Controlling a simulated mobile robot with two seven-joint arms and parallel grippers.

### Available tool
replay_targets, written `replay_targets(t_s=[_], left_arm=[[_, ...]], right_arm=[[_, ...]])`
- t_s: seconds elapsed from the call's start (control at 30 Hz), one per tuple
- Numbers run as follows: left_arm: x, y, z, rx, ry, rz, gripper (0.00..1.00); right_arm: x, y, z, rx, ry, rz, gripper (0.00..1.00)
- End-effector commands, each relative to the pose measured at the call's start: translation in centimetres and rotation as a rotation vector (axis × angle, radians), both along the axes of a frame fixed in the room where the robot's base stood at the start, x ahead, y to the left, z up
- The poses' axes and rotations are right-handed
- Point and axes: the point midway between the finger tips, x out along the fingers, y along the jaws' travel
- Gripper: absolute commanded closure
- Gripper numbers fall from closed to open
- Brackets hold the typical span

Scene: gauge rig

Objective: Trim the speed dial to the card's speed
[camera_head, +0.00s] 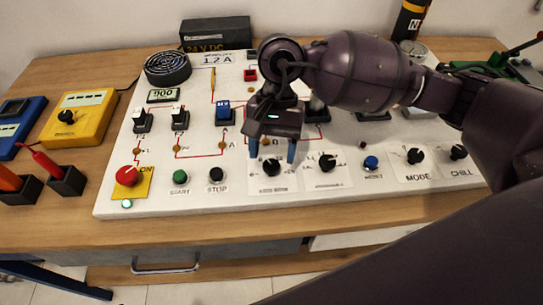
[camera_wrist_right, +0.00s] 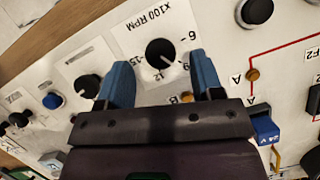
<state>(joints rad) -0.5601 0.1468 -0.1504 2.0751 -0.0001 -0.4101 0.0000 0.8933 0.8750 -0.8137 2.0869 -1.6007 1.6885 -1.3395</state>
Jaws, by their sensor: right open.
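The speed dial is a black knob on a white plate marked x100 RPM, seen in the wrist view (camera_wrist_right: 160,53) and at the panel's front in the head view (camera_head: 271,167). Its white pointer aims to the lower right in the wrist view, seemingly between the 9 and 12 marks. My right gripper (camera_head: 272,151) is open above the dial, its blue fingertips apart on either side of the knob. In the wrist view the gripper (camera_wrist_right: 162,72) shows no clear contact with the knob. A small dark-framed plate (camera_head: 162,95) appears to read 900; whether it is the card is unclear. My left gripper is out of view.
A second dial (camera_head: 327,162) stands close to the right of the speed dial. A black STOP button (camera_head: 216,175) and green START button (camera_head: 180,177) are to its left. Upright switches, including a blue one (camera_head: 224,112), stand behind. A red knob (camera_head: 127,175) is at front left.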

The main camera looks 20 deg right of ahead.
Motion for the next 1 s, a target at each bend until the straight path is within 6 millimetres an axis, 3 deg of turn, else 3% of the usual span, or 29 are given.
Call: replay_targets(t_s=[0.2,0.57,0.9,1.0], left_arm=[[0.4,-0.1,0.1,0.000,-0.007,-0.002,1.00],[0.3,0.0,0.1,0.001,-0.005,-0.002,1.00],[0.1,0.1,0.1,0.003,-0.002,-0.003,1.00],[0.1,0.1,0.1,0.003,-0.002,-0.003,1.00]], right_arm=[[-0.7,0.4,-1.8,0.001,0.001,0.000,0.40],[-0.8,0.5,-2.1,0.000,-0.001,0.000,0.40],[-0.8,0.5,-2.1,0.000,-0.001,0.000,0.88],[-0.8,0.5,-2.1,0.000,-0.001,-0.003,0.88]])
